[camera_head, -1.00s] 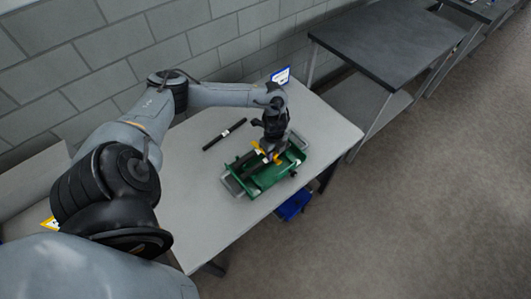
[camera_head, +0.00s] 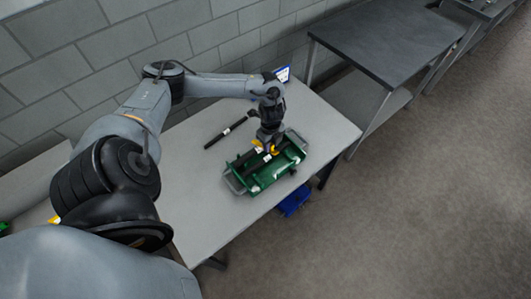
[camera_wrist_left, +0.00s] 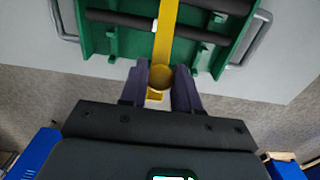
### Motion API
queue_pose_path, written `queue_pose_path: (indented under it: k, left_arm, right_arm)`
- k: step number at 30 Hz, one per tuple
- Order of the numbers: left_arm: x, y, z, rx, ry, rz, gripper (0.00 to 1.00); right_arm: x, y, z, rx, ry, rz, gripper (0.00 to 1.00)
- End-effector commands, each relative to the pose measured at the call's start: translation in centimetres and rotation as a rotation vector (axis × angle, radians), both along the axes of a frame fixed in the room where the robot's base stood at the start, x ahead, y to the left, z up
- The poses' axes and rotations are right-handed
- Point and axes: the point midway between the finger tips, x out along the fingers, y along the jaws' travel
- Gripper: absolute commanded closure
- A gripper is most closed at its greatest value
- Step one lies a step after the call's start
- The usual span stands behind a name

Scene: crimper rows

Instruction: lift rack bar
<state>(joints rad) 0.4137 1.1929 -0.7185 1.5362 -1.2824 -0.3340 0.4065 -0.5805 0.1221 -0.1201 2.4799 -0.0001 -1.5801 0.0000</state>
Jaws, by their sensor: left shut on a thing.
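A green rack (camera_head: 256,180) with grey end handles sits on the table; its near part also shows in the left wrist view (camera_wrist_left: 97,38). Dark bars lie across it, one with a white label (camera_wrist_left: 120,18). A yellow piece (camera_wrist_left: 165,35) runs over the labelled bar, and its rounded end is between the fingers. My left gripper (camera_wrist_left: 160,80) is shut on this yellow piece, above the rack; in the head view it (camera_head: 268,143) points down and hides part of the rack. My right gripper is not in view.
The light grey table (camera_head: 200,200) has free room left of the rack. A blue-and-white sign (camera_head: 283,74) stands at its back, near the block wall. A blue bin (camera_head: 294,200) is below the table edge. A dark table (camera_head: 390,45) stands beyond.

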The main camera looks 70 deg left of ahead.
Motion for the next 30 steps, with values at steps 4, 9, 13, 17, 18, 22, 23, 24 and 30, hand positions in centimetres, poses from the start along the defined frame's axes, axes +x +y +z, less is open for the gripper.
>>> queue_pose_path:
  k: [4,9,13,17,18,22,23,24,30]
  left_arm:
    - [-0.1,0.7,0.7,0.001,-0.002,0.001,0.83]
    - [-0.5,1.8,1.3,0.002,-0.001,0.002,0.83]
    - [-0.7,2.6,1.8,0.005,-0.001,0.004,0.83]
    - [-0.9,3.4,2.2,0.005,-0.001,0.003,0.83]
    - [-1.0,3.6,2.4,0.005,-0.001,0.003,0.83]
    - [-1.2,4.4,2.9,0.005,-0.001,0.004,0.83]
    - [-1.3,4.5,3.0,0.006,0.0,0.004,0.83]
    - [-1.3,4.8,3.1,0.006,0.0,0.004,0.83]
    - [-1.6,5.8,3.9,0.004,-0.001,0.003,0.83]
  right_arm:
    - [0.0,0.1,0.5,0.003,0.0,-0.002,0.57]
    - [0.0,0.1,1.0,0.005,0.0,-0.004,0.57]
    - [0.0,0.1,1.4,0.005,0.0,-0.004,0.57]
    - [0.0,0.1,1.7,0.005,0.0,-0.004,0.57]
    - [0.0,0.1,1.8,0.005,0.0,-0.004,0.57]
    - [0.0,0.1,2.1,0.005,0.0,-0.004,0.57]
    - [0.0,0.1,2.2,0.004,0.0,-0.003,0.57]
    - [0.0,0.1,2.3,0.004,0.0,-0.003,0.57]
    - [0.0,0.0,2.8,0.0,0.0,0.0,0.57]
